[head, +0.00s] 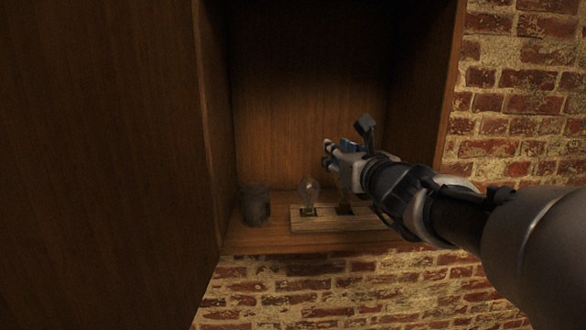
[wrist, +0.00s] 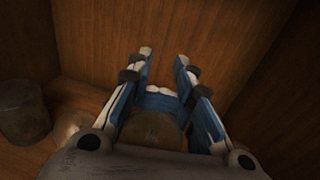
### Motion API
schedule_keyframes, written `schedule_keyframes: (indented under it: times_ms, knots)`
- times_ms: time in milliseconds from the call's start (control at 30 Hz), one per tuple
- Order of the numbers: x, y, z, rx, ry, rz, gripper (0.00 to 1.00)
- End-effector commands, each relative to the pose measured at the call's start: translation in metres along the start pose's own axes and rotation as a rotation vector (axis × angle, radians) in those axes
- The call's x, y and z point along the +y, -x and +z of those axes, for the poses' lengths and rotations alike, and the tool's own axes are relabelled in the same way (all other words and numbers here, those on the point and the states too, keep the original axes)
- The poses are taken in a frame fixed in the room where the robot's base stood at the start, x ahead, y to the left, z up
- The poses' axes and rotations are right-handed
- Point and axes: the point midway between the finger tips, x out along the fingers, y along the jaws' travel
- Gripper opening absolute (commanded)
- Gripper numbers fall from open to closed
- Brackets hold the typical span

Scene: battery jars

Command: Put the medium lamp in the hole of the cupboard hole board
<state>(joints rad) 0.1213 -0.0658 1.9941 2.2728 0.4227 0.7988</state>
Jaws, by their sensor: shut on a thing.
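My gripper (head: 340,152) is inside the cupboard, above the hole board (head: 372,224). In the wrist view, my gripper (wrist: 165,72) has its fingers around a brownish rounded thing (wrist: 152,132), which I take to be the medium lamp. In the head view, a dim amber part of the lamp (head: 343,188) shows below the gripper, over a dark square spot on the board. I cannot tell whether its base is in a hole. A clear lamp (head: 309,189) stands upright on the board, just left of it.
A dark jar (head: 255,204) stands on the cupboard floor left of the board; it also shows in the wrist view (wrist: 22,112). The cupboard's side walls and back close in the space. A brick wall (head: 515,95) lies outside at right.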

Motion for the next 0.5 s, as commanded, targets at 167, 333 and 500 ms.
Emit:
schedule_keyframes:
  times_ms: [167, 333, 500]
  knots:
    - [0.0, -0.002, -0.022, 0.005, -0.002, -0.001, 0.0]
    - [-0.001, -0.002, -0.026, 0.013, -0.002, -0.003, 0.0]
    - [-0.001, -0.002, -0.025, 0.012, -0.002, -0.003, 0.32]
